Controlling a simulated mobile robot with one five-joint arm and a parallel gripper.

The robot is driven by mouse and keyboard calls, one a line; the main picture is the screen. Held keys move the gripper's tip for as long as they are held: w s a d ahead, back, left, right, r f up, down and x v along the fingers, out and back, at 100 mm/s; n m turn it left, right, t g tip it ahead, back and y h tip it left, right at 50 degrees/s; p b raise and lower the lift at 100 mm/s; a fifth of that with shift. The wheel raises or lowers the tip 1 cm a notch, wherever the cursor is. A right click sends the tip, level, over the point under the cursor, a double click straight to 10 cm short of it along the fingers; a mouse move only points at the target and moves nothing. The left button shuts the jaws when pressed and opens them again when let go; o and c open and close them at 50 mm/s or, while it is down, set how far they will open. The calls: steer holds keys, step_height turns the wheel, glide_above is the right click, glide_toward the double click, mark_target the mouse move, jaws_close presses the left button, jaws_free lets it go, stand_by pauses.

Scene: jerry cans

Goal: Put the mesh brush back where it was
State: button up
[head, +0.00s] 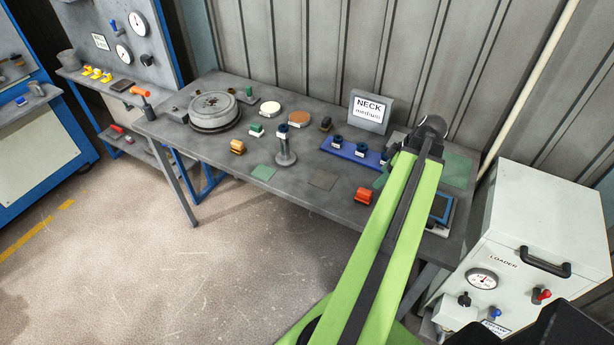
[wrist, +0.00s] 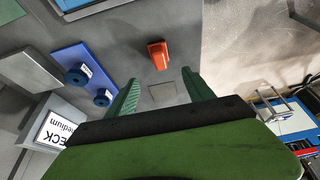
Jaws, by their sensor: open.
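My gripper (wrist: 158,92) is open in the wrist view, its two green fingers spread with nothing between them. In the head view my arm hides most of it. No label marks the mesh brush, and I cannot tell which piece it is. A red-orange block (head: 363,195) lies near the table's front edge; it also shows beyond the fingertips in the wrist view (wrist: 158,54). A grey-brown square (head: 323,180) lies flat and bare to its left. A yellow-orange block (head: 237,147), a green-and-white block (head: 256,130) and a dark brown block (head: 326,124) stand apart farther left.
The grey table (head: 215,165) also holds a round grey drum (head: 213,108), a short post (head: 285,155), a green square (head: 263,172) and a blue board (head: 345,151) with dark knobs. A NECK sign (head: 369,110) stands behind. A white loader cabinet (head: 510,225) is at right.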

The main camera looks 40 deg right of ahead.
steer(key=w+a+f+m+g, duration=0.1)
steer(key=w+a+g, duration=0.2)
steer(key=w+a, duration=1.9)
steer(key=w+a+m, duration=0.1)
steer(key=w+a, duration=0.1)
steer(key=a, duration=1.2)
steer(key=w+a+m+g+h, duration=0.1)
steer(key=w+a, duration=0.1)
steer(key=a, duration=1.2)
steer(key=shift+a+f+m, duration=0.2)
steer(key=shift+f+m, duration=0.1)
steer(key=shift+f, duration=0.15)
steer(key=shift+w+f, duration=0.1)
step_height(320, 180, down, 6)
steer(key=b, duration=0.6)
